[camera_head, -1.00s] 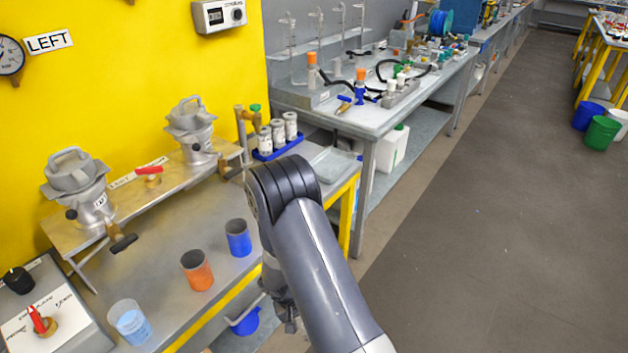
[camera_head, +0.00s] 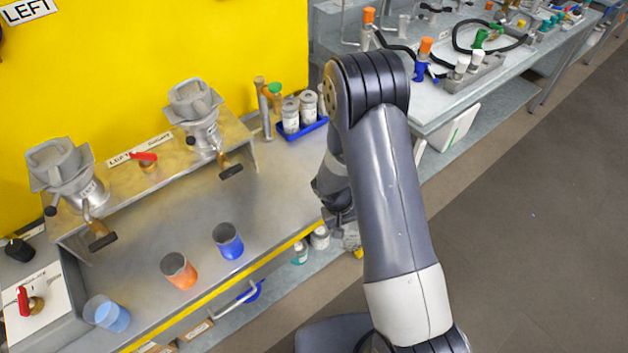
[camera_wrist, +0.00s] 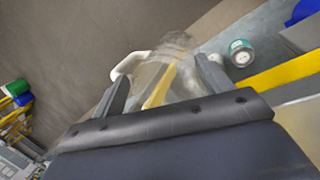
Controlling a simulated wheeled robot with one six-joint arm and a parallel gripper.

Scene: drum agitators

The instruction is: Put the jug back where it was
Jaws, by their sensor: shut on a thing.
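The jug (camera_wrist: 178,52) is clear and see-through, with a pale handle (camera_wrist: 128,66) on its left side. It shows in the wrist view at the fingertips. My gripper (camera_wrist: 162,82) is shut on it, with one finger on either side. In the head view my gripper (camera_head: 342,214) points down at the right front edge of the workbench. A small part of the jug seems to show below it, mostly hidden by my arm. I cannot tell what the jug holds.
Orange (camera_head: 179,271), blue (camera_head: 228,241) and clear blue-filled (camera_head: 107,313) cups stand on the workbench. Two metal agitators (camera_head: 200,115) sit on a raised shelf behind. Bottles stand in a blue tray (camera_head: 303,130). Tins (camera_wrist: 241,52) stand on the lower shelf. The bench front is clear right of the cups.

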